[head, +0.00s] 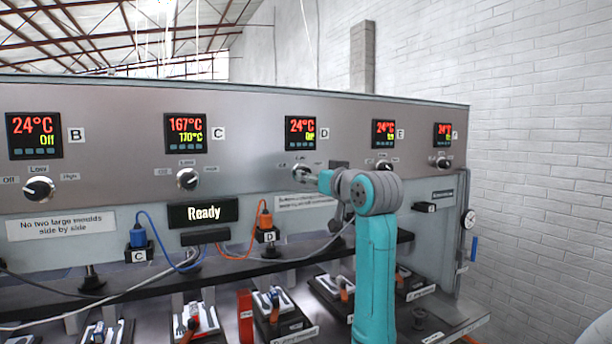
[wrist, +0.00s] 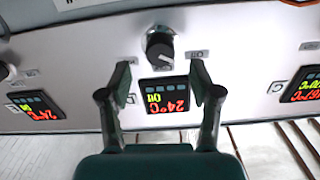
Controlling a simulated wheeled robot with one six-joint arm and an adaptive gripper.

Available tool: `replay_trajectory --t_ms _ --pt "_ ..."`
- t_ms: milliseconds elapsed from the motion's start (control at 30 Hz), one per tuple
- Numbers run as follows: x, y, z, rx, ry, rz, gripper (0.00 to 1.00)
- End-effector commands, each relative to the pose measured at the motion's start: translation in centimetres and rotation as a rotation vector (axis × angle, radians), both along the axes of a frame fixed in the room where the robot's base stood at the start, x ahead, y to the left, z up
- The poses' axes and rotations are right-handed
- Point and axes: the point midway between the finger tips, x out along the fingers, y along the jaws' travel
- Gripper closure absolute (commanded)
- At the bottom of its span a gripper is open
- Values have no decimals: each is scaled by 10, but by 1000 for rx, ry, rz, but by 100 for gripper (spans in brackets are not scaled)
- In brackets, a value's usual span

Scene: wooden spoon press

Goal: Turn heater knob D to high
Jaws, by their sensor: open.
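Heater knob D (wrist: 160,48) is a round black knob on the grey panel. It shows in the upside-down wrist view between and beyond my gripper's fingertips, with its bar slanted. The display for D (wrist: 166,95) reads 24°C in red and a yellow word that looks like Off. My gripper (wrist: 160,78) is open and empty, one finger each side of the display, apart from the knob as far as I can tell. In the head view the D display (head: 300,131) sits above the knob, which my gripper (head: 318,178) partly hides.
Knob C (head: 188,179) and knob B (head: 39,188) are to the left, knob E (head: 384,168) and knob F (head: 441,163) to the right. Below are a Ready sign (head: 203,213), blue and orange plugs with cables, and a shelf (head: 90,285) over several moulds.

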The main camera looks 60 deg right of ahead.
Motion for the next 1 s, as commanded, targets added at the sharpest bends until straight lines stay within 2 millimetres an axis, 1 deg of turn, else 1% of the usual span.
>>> replay_trajectory --t_ms 33,100,300,467,733,767,800,867,900,967,1000 --pt "8 -5 0 3 1 1 36" --pt "18 -11 0 2 1 1 36" --pt "38 -23 0 0 0 1 36" --pt "44 -27 0 0 0 0 36" --pt "45 -27 0 -1 -1 0 36" --pt "45 -27 0 -1 -1 0 44" --pt "45 -27 0 -1 -1 0 54" --pt "44 -27 0 -1 -1 0 69" --pt "44 -27 0 -1 -1 0 79" --pt "45 -27 0 -1 -1 0 94" --pt "45 -27 0 -1 -1 0 96"
